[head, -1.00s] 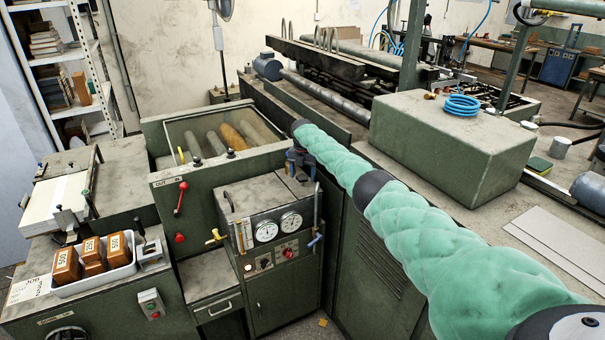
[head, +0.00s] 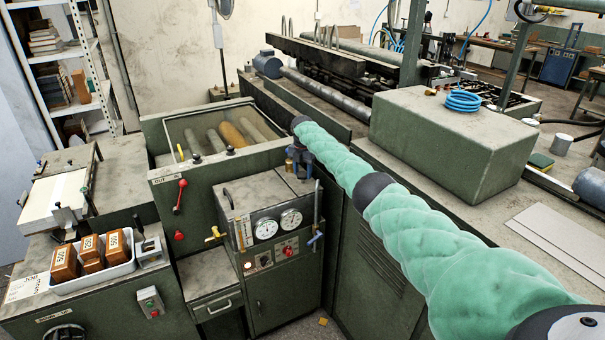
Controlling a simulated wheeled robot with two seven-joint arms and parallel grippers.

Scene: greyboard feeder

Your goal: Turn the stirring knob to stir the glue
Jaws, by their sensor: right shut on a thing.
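My right arm, in a green padded sleeve, reaches in from the lower right to the glue unit (head: 262,205), a grey-topped box with two round gauges. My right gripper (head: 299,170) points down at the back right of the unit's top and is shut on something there. The stirring knob appears to be what it holds, but the knob is hidden by the gripper and too small to make out. The glue inside the unit is not visible. My left gripper is not in view.
An open roller trough (head: 222,135) lies behind the unit. A red lever (head: 180,197) stands on the green cabinet to the left. A tray (head: 130,264) of wooden blocks is further left. A large green box (head: 450,140) stands right of my arm.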

